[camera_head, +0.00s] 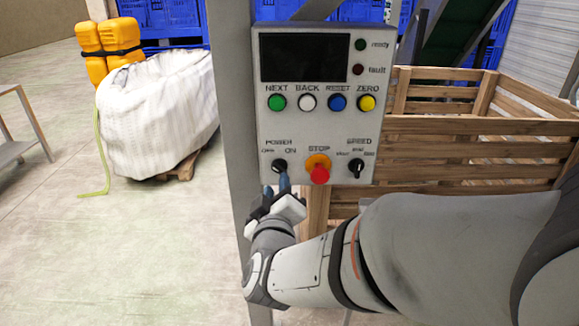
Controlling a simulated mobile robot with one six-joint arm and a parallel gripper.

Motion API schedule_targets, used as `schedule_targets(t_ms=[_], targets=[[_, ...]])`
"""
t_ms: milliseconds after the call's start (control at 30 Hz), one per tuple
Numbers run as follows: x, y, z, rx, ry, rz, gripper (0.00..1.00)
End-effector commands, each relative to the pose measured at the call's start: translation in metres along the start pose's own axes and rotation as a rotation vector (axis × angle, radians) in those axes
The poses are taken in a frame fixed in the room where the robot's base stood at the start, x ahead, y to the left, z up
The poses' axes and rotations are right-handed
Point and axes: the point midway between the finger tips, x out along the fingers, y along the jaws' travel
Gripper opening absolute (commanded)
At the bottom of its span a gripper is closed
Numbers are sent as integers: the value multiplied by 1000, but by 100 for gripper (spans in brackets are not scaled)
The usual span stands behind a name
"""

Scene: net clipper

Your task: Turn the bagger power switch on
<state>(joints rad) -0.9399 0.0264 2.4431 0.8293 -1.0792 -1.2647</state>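The bagger control panel (315,105) is a grey box on a metal post, facing me. Its black power switch (279,166) is at the lower left, under the label POWER with OFF to its left and ON to its right. The exact direction of the knob's pointer is too small to tell. My gripper (276,183) is just below the power switch, with its bluish fingertips pointing up at it. The fingertips are at or very near the knob's lower edge; I cannot tell if they touch it. Whether the fingers are apart is unclear.
A red stop button (319,174) and black speed knob (356,167) sit right of the power switch. Green (277,102), white, blue and yellow buttons are above. A wooden crate (470,150) stands behind right, a white bulk bag (155,115) at left.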

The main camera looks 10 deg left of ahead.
Motion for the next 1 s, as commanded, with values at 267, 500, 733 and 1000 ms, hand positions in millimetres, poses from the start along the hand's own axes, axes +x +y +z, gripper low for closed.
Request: schedule_targets(t_ms=[267, 500, 733, 1000], targets=[[42, 0, 0, 1, -1, -1, 32], [53, 0, 0, 2, 0, -2, 32], [52, 0, 0, 2, 1, -2, 27], [52, -1, 0, 2, 1, -3, 5]])
